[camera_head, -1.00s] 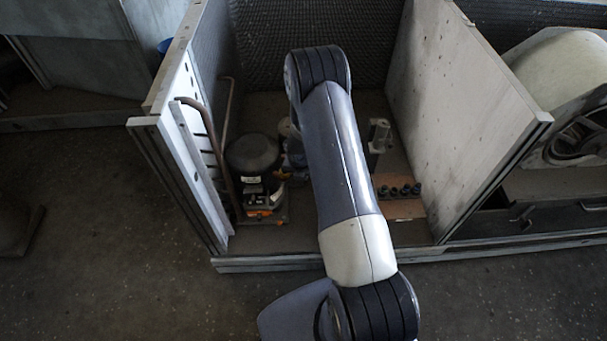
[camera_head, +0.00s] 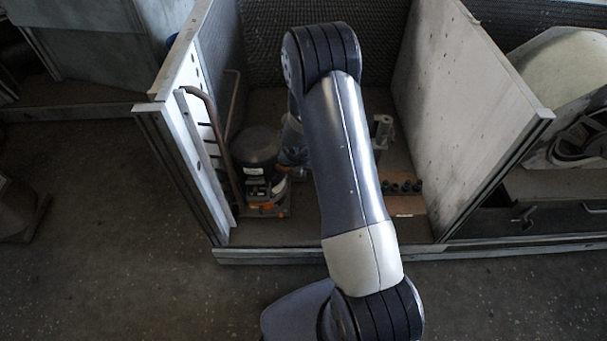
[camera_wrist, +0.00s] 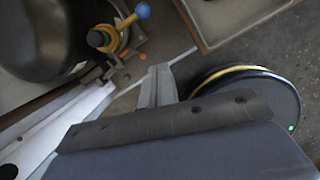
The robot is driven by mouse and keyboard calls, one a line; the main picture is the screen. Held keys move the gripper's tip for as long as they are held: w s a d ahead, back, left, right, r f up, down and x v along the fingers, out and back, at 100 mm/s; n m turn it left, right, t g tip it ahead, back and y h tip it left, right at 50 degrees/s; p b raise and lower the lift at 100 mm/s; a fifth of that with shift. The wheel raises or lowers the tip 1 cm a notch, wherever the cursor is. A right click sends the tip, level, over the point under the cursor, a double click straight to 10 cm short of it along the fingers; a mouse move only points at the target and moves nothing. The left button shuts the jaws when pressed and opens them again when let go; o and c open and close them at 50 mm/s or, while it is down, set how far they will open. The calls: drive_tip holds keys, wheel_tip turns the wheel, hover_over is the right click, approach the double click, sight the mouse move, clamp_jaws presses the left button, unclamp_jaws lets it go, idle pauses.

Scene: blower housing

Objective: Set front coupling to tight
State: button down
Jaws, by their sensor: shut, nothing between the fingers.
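In the wrist view, a yellow fitting with a dark round centre (camera_wrist: 101,38) carries a short lever tipped with a blue ball (camera_wrist: 143,10). It stands beside a large dark rounded vessel (camera_wrist: 45,40). I cannot tell for sure whether this fitting is the front coupling, or how it is set. My gripper (camera_wrist: 158,72) is shut and empty, its narrow fingers pointing up the picture, below and right of the fitting and apart from it. In the head view my arm hides the gripper. The dark vessel (camera_head: 256,147) stands there at the bay's left, with orange parts at its foot.
The bay has a left side wall (camera_head: 178,55) and a right side wall (camera_head: 455,110). A bent brown pipe (camera_head: 215,120) runs along the left wall. Several dark knobs sit on a brown block (camera_head: 408,206) at the right. Open floor (camera_head: 110,270) lies in front.

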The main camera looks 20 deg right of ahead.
drive_tip(key=shift+v, duration=1.5)
